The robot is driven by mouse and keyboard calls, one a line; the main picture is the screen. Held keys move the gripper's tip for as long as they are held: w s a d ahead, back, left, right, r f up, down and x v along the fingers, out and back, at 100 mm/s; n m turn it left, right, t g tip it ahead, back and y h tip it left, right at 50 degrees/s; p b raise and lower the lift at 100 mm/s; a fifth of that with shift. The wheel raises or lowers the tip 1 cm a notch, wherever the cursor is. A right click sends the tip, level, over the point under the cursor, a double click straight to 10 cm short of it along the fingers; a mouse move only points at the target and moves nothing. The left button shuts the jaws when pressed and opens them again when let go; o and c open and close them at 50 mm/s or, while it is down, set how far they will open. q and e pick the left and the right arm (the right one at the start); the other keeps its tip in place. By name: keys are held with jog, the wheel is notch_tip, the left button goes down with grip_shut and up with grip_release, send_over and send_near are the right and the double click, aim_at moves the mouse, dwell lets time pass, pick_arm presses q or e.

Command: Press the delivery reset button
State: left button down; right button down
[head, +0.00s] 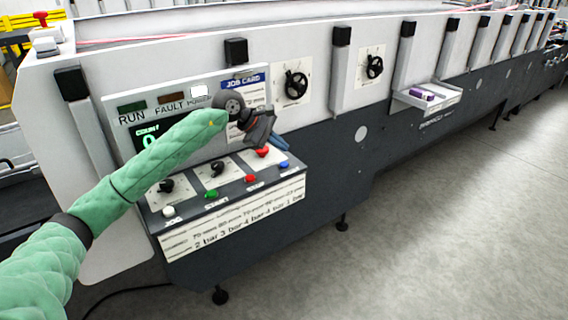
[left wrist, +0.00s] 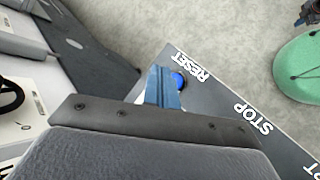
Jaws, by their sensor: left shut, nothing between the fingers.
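The blue reset button (head: 284,164) sits at the right end of the button row on the control panel. In the left wrist view the blue button (left wrist: 180,82) shows beside the word RESET, partly hidden by my fingers. My left gripper (head: 281,142) is shut and empty, with its blue fingertips just above and behind the button in the head view. In the left wrist view the shut fingers (left wrist: 160,88) overlap the button's edge. I cannot tell whether they touch it.
A red button (head: 250,178), a green button (head: 211,195) and a white button (head: 168,211) share the panel's front row. A red mushroom button (head: 262,152) and black knobs (head: 215,168) sit behind them. The grey floor (head: 430,220) to the right is clear.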

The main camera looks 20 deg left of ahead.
pick_arm(q)
jog(key=shift+r, duration=1.15)
